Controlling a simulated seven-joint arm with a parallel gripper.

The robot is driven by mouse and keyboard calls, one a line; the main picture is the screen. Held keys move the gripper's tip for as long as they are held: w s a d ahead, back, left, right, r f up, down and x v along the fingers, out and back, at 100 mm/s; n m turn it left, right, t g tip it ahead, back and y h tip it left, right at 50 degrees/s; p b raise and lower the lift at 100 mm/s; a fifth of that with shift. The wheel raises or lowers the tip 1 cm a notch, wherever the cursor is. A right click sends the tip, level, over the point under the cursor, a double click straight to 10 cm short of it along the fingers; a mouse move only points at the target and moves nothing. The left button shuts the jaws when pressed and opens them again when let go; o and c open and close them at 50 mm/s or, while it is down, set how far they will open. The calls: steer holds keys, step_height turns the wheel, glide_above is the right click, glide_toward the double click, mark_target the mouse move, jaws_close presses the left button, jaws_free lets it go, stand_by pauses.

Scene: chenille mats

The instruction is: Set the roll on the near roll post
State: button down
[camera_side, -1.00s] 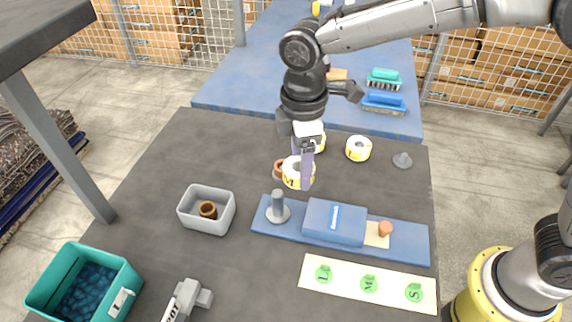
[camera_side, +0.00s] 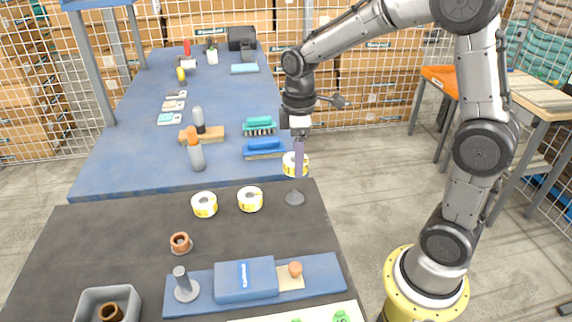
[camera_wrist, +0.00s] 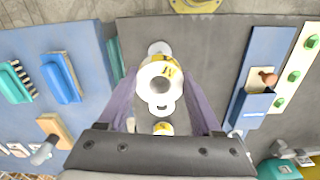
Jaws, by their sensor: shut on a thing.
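My gripper (camera_side: 298,165) is shut on a white roll (camera_side: 289,163) with a yellow label. In the wrist view the roll (camera_wrist: 160,82) sits between the purple fingers, with an "M" on its label. A taller grey post (camera_side: 181,278) stands on the blue tray (camera_side: 327,272).
A copper ring (camera_side: 180,243), a grey bin (camera_side: 108,292) and a blue box (camera_side: 245,279) are nearer. Brushes (camera_side: 264,149) lie on the blue table behind.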

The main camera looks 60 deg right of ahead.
stand_by(0.3)
steer(key=shift+f, duration=2.9)
steer(key=shift+f, duration=1.7)
jaws_free()
step_height(320, 180, up, 14)
